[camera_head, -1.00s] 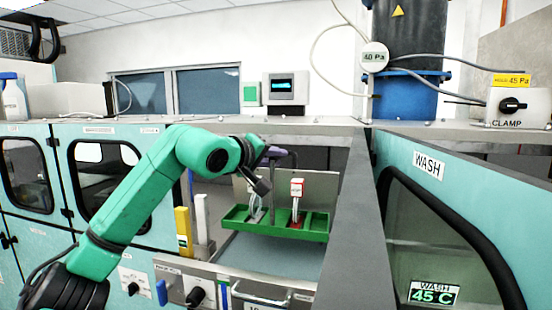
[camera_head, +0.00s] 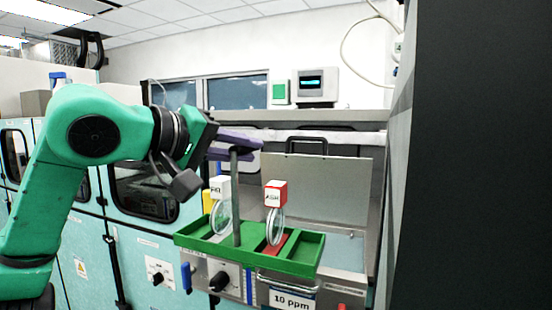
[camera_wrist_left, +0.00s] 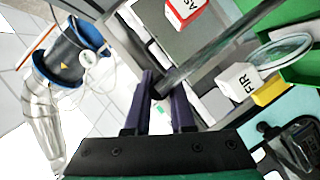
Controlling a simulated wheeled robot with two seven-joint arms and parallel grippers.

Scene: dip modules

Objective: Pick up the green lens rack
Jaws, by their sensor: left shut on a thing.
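The green lens rack (camera_head: 248,259) hangs in front of the open bay in the head view, roughly level. A grey post (camera_head: 235,195) rises from it. My left gripper (camera_head: 236,145) has purple fingers shut on the top of this post. A white-tagged lens (camera_head: 222,218) and a red-and-white-tagged lens (camera_head: 275,226) stand in the rack. In the left wrist view the left gripper (camera_wrist_left: 160,92) closes around the post's end. Part of the rack (camera_wrist_left: 300,70) shows at the right edge there. My right gripper is not in view.
The steel bay with an upright grey panel (camera_head: 330,185) lies behind the rack. A front panel with a black knob (camera_head: 219,281) and a "10 ppm" label (camera_head: 293,297) is below it. A dark grey surface (camera_head: 475,160) fills the right side.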

